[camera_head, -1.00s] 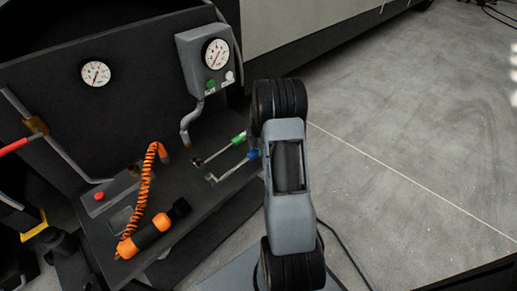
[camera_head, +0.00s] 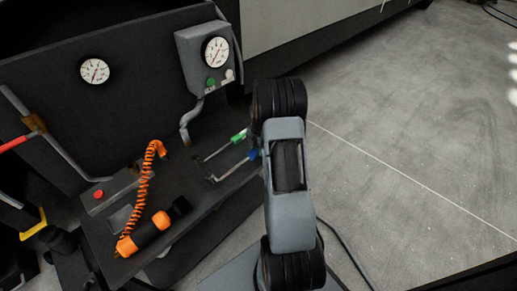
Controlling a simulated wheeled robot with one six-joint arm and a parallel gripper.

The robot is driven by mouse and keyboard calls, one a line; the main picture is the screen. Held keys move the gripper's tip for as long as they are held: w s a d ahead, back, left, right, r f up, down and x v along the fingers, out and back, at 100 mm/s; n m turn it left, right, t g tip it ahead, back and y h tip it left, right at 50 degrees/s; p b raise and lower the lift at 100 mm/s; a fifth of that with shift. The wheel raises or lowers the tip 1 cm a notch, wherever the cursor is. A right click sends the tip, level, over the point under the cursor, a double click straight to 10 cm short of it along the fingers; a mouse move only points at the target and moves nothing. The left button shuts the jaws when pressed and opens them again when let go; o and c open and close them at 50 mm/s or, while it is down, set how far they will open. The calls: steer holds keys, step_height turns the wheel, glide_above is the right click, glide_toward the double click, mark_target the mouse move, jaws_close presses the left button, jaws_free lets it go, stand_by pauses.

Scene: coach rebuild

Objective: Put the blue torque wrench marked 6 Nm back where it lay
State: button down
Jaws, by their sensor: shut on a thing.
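The blue-handled torque wrench (camera_head: 252,155) shows at the right end of the dark bench, close against the left side of my arm. Its metal shaft runs down and left to a bent end over the bench top. Its mark is too small to read. I cannot tell if it rests on the bench or is held above it. A green-handled wrench (camera_head: 238,136) lies beside it, just above in the picture and roughly parallel. My gripper is hidden; only my grey arm links with black joints show.
An orange and black tool (camera_head: 150,235) with a coiled orange cord lies on the bench (camera_head: 200,205). A box with a red button (camera_head: 98,195) is at left. A grey gauge box (camera_head: 208,58) stands at the back. Open concrete floor (camera_head: 420,130) lies to the right.

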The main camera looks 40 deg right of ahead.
stand_by(0.3)
steer(key=c, duration=0.7)
jaws_free()
steer(key=shift+c, duration=0.2)
steer(key=s+a+r+m+p, duration=0.15)
steer(key=r+p, duration=0.35)
steer(key=r, duration=0.7)
steer(key=w+a+r+m+p, duration=0.1)
steer(key=a+r+m+p, duration=0.3)
steer(key=r, duration=0.9)
steer(key=s+a+r+m+t+p, duration=0.2)
steer(key=s+a+r+m+p, duration=0.5)
steer(key=r+p, duration=0.3)
steer(key=s+a+r+m+t+p, duration=0.1)
steer(key=s+a+r+m+p, duration=0.6)
steer(key=r, duration=0.7)
steer(key=s+a+p, duration=0.2)
steer(key=s+a, duration=0.1)
steer(key=shift+r+t+h+p, duration=0.4)
